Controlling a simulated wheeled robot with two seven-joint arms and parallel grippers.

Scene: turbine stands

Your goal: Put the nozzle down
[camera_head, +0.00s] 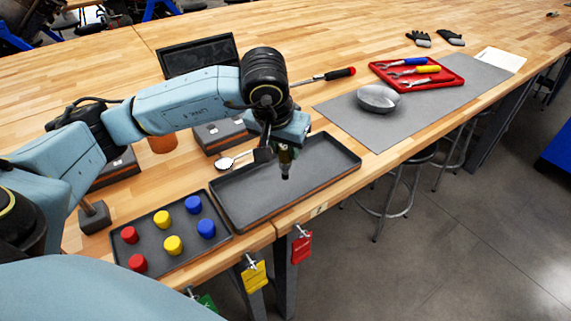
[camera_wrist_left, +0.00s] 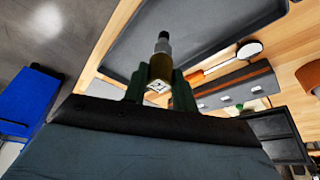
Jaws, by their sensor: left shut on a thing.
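My left gripper (camera_head: 283,150) is shut on the nozzle (camera_head: 285,170), a small dark piece with a brass-coloured part. It hangs tip down over the empty dark tray (camera_head: 235,208) in the head view. In the left wrist view the gripper (camera_wrist_left: 160,84) has a finger on each side of the nozzle (camera_wrist_left: 163,48), whose narrow dark tip points away from the hand. The tray (camera_wrist_left: 180,40) lies beyond the tip there. The nozzle appears clear of the tray floor, but the exact gap is hard to tell. My right gripper is not in view.
A smaller tray (camera_head: 158,256) with several red, yellow and blue caps stands left of the empty tray. A mirror-like spoon-shaped tool (camera_head: 226,163) lies behind it. A grey mat (camera_head: 340,110) carries a metal bowl (camera_head: 378,99) and a red tool tray (camera_head: 452,82).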

